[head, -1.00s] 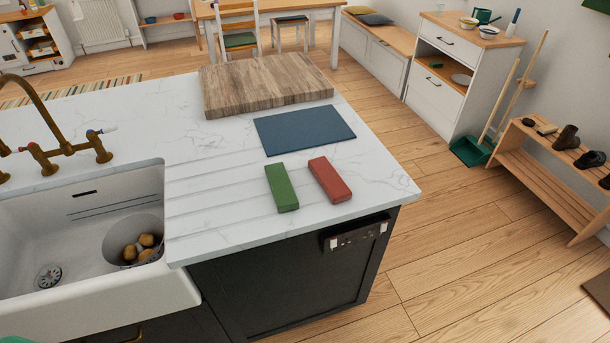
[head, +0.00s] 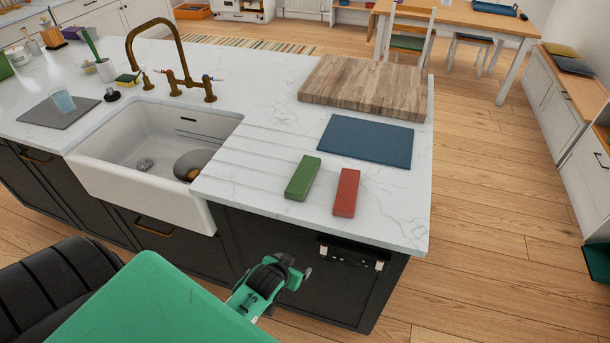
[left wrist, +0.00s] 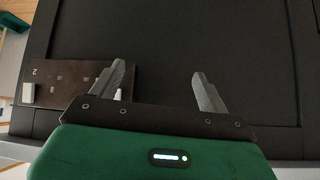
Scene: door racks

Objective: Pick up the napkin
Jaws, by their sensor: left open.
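No thing is plainly a napkin. A flat blue rectangle (head: 367,141) lies on the white counter in front of the wooden board; I cannot tell whether it is cloth. A green block (head: 303,178) and a red block (head: 346,192) lie nearer the counter's front edge. My left gripper (head: 297,275) is in front of the dark cabinet, below the counter top and apart from these things. In the left wrist view its two fingers (left wrist: 157,74) are spread with nothing between them, facing the dark cabinet front. My right gripper is not in view.
A thick wooden board (head: 365,86) lies at the back of the counter (head: 255,150). A white sink (head: 140,180) with a brass tap (head: 182,80) is to the left. A dark strip with white clips (head: 350,254) is on the cabinet front, close to my left gripper; the wrist view also shows it (left wrist: 78,83).

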